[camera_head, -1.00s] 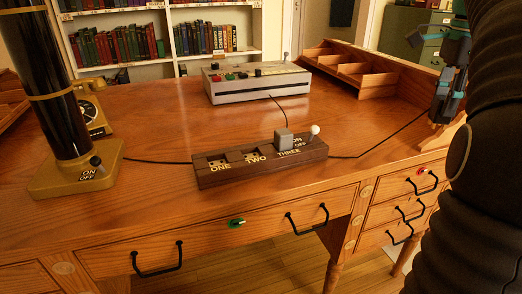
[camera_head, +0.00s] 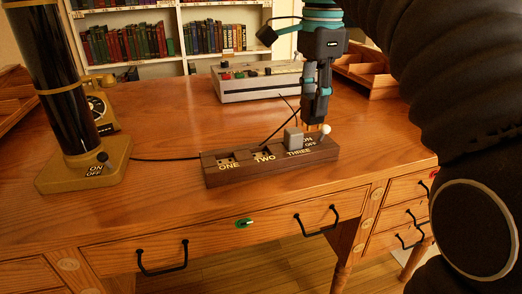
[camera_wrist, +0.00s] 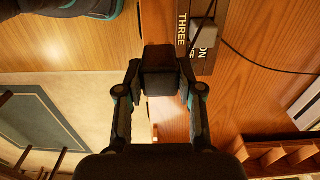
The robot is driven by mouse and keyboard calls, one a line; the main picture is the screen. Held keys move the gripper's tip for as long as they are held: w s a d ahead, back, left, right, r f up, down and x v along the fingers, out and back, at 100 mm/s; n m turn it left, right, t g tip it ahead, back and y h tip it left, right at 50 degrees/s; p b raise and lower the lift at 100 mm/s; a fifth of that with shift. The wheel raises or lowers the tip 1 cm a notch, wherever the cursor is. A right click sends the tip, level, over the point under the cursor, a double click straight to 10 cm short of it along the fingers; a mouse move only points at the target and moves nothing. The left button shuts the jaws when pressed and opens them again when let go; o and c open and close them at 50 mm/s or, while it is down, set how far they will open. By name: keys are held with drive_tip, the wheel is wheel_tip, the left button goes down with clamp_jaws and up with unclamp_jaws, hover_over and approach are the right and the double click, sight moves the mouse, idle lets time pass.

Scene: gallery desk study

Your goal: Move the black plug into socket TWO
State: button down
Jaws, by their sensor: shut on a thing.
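My gripper (camera_head: 317,96) is shut on the black plug (camera_head: 315,114) and holds it above the right end of the brown socket strip (camera_head: 219,178), prongs down. The wrist view shows the black plug (camera_wrist: 160,72) between my fingertips. Socket TWO (camera_head: 263,153) is in the middle of the strip and looks empty. Socket ONE (camera_head: 227,160), to its left, also looks empty. A grey plug (camera_head: 293,138) sits in socket THREE, just left of the held plug; it also shows in the wrist view (camera_wrist: 204,31). Whether the two plugs touch is unclear.
A white-knobbed switch (camera_head: 325,130) stands at the strip's right end, close to the held plug. A grey console (camera_head: 250,90) is behind, and a dark column lamp (camera_head: 85,170) stands at left. Black cables cross the desk (camera_head: 150,200). The desk front left of the strip is clear.

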drive_tip(key=shift+w+a+f+b, duration=0.2)
drive_tip(key=shift+w+a+f, duration=0.5)
drive_tip(key=shift+a+f, duration=0.95)
drive_tip(key=shift+w+a+f+b, duration=0.25)
drive_tip(key=shift+w+a+f, duration=0.4)
drive_tip(key=shift+a+f, duration=1)
drive_tip(key=shift+w+a+f+b, duration=0.2)
drive_tip(key=shift+w+a+f, duration=0.5)
drive_tip(key=shift+a+f, duration=0.95)
drive_tip(key=shift+d+f, duration=0.2)
drive_tip(key=shift+f, duration=0.15)
drive_tip(key=c, duration=0.7)
unclamp_jaws()
wheel_tip(320, 180, up, 12)
drive_tip(key=shift+r+p, duration=0.2)
drive_tip(key=shift+p, duration=1)
